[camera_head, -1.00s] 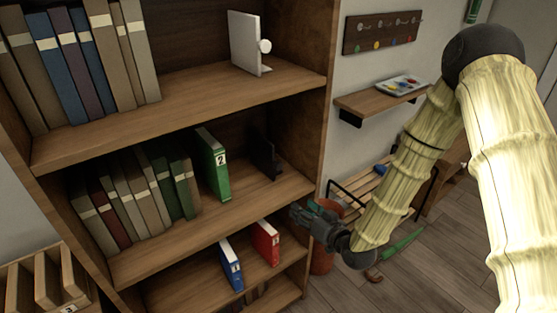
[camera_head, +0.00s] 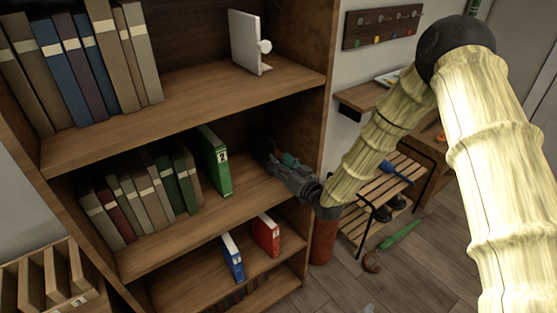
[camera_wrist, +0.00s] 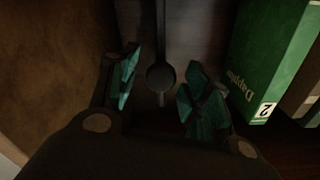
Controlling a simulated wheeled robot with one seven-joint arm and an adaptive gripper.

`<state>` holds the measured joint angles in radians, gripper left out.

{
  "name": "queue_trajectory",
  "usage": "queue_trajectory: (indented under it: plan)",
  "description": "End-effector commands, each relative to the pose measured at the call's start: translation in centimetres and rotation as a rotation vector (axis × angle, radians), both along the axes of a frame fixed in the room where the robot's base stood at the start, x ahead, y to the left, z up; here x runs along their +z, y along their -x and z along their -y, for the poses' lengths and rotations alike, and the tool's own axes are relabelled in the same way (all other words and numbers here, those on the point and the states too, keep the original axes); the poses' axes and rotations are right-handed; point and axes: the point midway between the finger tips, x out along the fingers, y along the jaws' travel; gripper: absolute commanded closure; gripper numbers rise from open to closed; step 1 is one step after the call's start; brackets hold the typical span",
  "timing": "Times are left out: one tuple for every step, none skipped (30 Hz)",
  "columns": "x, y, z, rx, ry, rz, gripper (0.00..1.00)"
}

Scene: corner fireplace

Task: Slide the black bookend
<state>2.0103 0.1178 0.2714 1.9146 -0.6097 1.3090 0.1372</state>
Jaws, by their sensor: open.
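The black bookend (camera_wrist: 161,74) shows in the wrist view as a thin dark upright with a round knob, between the fingers of my gripper (camera_wrist: 158,88). My gripper is open, with one teal-padded finger on each side of the knob; I cannot tell whether either touches it. In the head view my gripper (camera_head: 278,163) reaches into the right part of the middle shelf (camera_head: 238,207) and mostly hides the bookend.
A green binder (camera_head: 215,161) marked 2 stands left of my gripper, with a bare gap between. The bookcase side wall is close on the right. A white bookend (camera_head: 243,42) stands on the shelf above; blue (camera_head: 232,257) and red (camera_head: 266,235) binders stand below.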

Motion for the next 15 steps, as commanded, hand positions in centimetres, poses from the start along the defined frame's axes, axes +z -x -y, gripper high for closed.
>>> queue_trajectory:
  plan:
    - [0.06, -0.29, -0.3, 0.001, 0.0, 0.0, 0.51]
    - [0.03, -0.44, -0.44, 0.001, 0.0, -0.001, 0.51]
    - [0.01, -0.63, -0.57, 0.001, 0.0, 0.0, 0.51]
    - [0.01, -0.74, -0.64, 0.001, 0.0, 0.0, 0.51]
    - [-0.01, -0.83, -0.7, 0.001, 0.0, 0.0, 0.51]
    - [-0.03, -0.91, -0.75, 0.001, 0.0, 0.0, 0.51]
    - [-0.04, -0.95, -0.77, 0.001, 0.0, 0.0, 0.51]
    - [-0.04, -0.97, -0.79, 0.001, 0.0, -0.001, 0.51]
    - [-0.05, -0.98, -0.79, 0.0, 0.001, -0.001, 0.51]
    - [-0.07, -0.99, -0.78, 0.0, 0.001, -0.001, 0.51]
    - [-0.07, -0.99, -0.78, 0.0, 0.001, -0.001, 0.51]
    - [-0.07, -0.98, -0.78, 0.0, 0.001, -0.001, 0.51]
    - [-0.06, -0.98, -0.76, 0.0, 0.001, -0.001, 0.51]
    - [-0.06, -0.98, -0.76, 0.0, 0.001, -0.001, 0.51]
    - [-0.06, -0.97, -0.76, 0.0, 0.001, -0.001, 0.55]
